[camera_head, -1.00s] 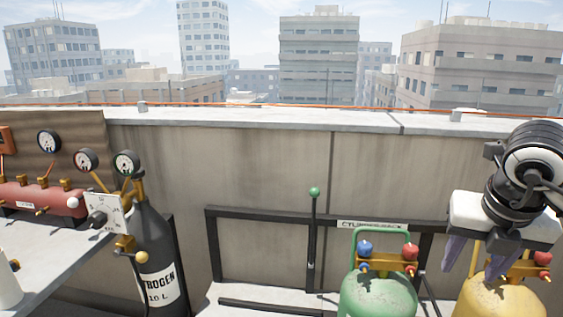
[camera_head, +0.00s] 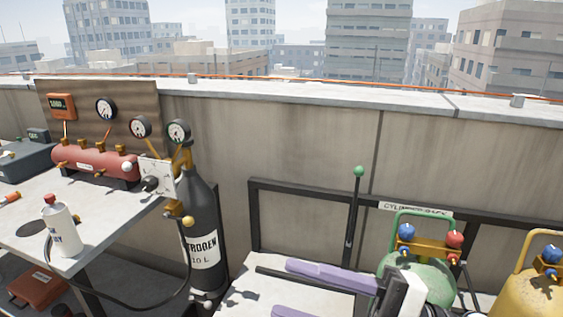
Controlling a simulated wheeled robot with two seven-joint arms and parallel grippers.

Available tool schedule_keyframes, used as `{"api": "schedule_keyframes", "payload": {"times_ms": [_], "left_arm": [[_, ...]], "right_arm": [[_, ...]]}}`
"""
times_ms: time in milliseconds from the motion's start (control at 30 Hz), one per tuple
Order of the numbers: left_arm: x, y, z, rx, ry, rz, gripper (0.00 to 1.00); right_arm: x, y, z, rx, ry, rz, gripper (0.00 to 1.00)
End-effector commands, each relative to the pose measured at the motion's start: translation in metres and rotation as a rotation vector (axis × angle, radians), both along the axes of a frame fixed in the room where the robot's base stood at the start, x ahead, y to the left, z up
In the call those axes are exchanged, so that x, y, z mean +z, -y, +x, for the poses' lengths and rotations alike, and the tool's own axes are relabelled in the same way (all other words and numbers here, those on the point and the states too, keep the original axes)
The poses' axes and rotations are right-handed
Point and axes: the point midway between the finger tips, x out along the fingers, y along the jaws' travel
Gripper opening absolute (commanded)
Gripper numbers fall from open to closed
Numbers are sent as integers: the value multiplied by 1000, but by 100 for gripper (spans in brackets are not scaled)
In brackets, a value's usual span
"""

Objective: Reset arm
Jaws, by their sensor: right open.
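My right gripper (camera_head: 283,289) is low at the bottom edge, its two purple fingers pointing left. The fingers are apart with nothing between them, and the lower finger is cut off by the frame. It shows in front of the pale rack base (camera_head: 247,290) and the lower part of the green cylinder (camera_head: 430,272). Whether it touches either I cannot tell. My left gripper is not in view.
A black nitrogen cylinder (camera_head: 202,215) stands beside the bench (camera_head: 105,215), which carries a red manifold (camera_head: 95,160) and a white bottle (camera_head: 64,232). A green-knobbed lever (camera_head: 354,210) and a yellow cylinder (camera_head: 525,290) stand at the rack. The concrete parapet (camera_head: 300,140) runs behind.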

Motion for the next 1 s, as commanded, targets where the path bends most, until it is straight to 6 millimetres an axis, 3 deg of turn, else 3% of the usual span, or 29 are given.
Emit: {"api": "schedule_keyframes", "payload": {"times_ms": [67,133,267,400,500,600,700,800,1000], "left_arm": [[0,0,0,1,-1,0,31],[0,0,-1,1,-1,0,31],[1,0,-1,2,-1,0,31],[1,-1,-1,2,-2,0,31],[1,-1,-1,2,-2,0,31],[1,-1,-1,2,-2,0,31],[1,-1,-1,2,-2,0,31],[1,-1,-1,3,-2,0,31],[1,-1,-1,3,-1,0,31]], "right_arm": [[-13,18,28,-200,-186,209,46],[-45,45,51,-397,-368,335,46],[-133,90,63,-703,-692,429,46],[-232,119,33,-938,-1011,421,46],[-293,129,-5,-1058,-1222,385,46],[-339,131,-46,-1135,-1397,339,46],[-367,130,-80,-1178,-1524,300,46],[-382,128,-100,-1197,-1596,274,46],[-388,127,-108,-1205,-1628,262,46]]}}
